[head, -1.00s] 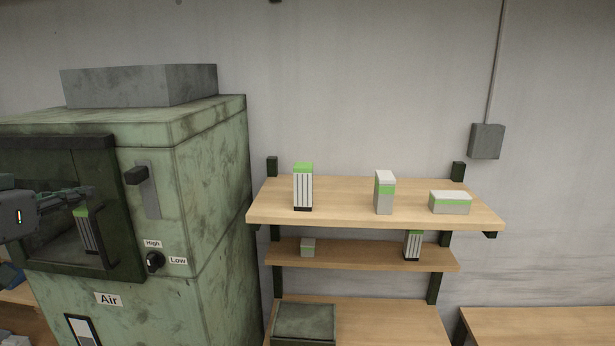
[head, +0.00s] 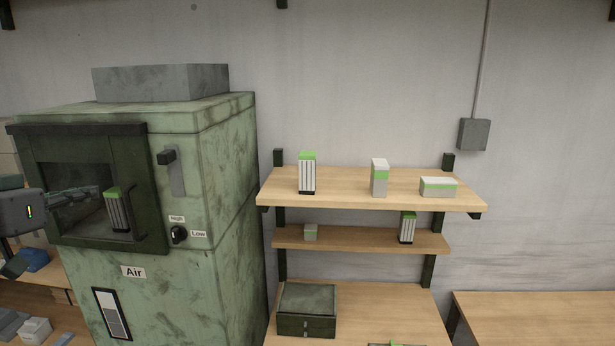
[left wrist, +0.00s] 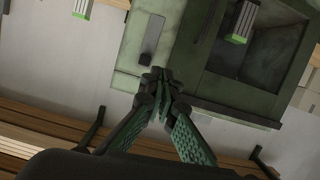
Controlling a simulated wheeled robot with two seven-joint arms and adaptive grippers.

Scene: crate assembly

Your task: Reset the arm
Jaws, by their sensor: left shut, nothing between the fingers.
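My left gripper (head: 97,189) is shut and empty. In the head view it comes in from the left, in front of the green machine's window. In the left wrist view its closed fingertips (left wrist: 158,78) point at the machine's front, touching nothing that I can make out. A white striped block with a green top (head: 118,212) is at the machine's window, right of the fingertips. It also shows near the top of the left wrist view (left wrist: 241,20). My right gripper is in neither view.
The green machine (head: 215,190) has a lever (head: 172,170) and a High/Low knob (head: 179,234). Right of it, a wooden shelf (head: 345,188) holds several green-and-white blocks, with a lower shelf (head: 360,240) beneath. A dark green box (head: 306,309) sits lower. The wall area above the shelf is clear.

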